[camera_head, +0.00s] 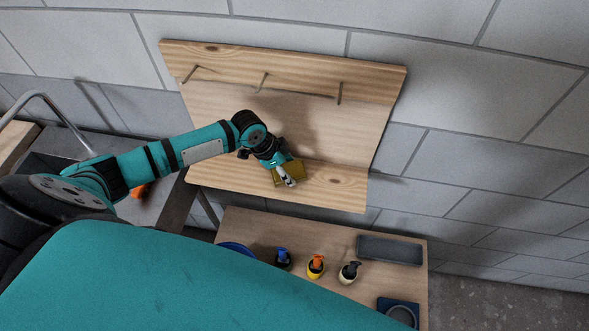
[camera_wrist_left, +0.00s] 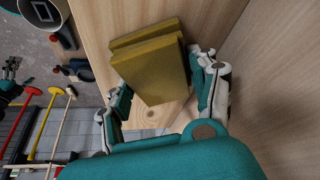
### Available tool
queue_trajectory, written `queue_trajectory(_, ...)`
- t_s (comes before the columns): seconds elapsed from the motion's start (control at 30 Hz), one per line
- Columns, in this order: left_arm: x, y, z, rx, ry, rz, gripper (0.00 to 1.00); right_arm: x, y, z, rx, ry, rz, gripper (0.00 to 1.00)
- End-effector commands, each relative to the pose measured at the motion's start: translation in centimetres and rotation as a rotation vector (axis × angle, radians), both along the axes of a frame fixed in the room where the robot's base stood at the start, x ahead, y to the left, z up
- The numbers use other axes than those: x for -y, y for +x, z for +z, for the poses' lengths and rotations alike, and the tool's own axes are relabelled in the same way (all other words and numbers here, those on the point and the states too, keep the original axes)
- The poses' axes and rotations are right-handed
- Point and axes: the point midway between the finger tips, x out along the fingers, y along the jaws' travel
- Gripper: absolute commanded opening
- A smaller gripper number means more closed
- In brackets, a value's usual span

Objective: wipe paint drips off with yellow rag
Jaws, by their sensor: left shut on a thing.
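The yellow rag (camera_wrist_left: 150,65) looks like a thick, folded ochre block in the left wrist view. My left gripper (camera_wrist_left: 165,95) is shut on it, one finger on each side. In the head view the rag (camera_head: 294,171) shows partly behind the left gripper (camera_head: 287,178), in front of the lower part of a pale wooden board (camera_head: 225,115). I cannot tell whether the rag touches the board. No paint drips can be made out. What looks like my right gripper (camera_wrist_left: 12,68) shows small at the left edge of the left wrist view; its jaws are unclear.
A curved metal tube (camera_head: 55,108) stands at left.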

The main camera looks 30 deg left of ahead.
Motion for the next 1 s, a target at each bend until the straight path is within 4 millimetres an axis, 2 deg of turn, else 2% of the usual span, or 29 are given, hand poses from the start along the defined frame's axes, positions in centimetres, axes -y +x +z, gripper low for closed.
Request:
queue_trajectory(0.27,-1.1,-0.4,-0.1,-0.003,0.001,0.001,0.33,0.0,0.0,0.0,0.000,0.000,0.000,1.00)
queue_trajectory(0.53,-3.4,-1.1,-0.1,-0.003,0.003,0.001,0.33,0.0,0.0,0.0,0.000,0.000,0.000,1.00)
queue_trajectory(0.77,-4.1,-1.2,-0.1,-0.003,0.001,0.001,0.33,0.0,0.0,0.0,0.000,0.000,0.000,1.00)
queue_trajectory(1.0,-6.0,-1.8,-0.1,-0.004,0.003,0.002,0.33,0.0,0.0,0.0,0.000,0.000,0.000,1.00)
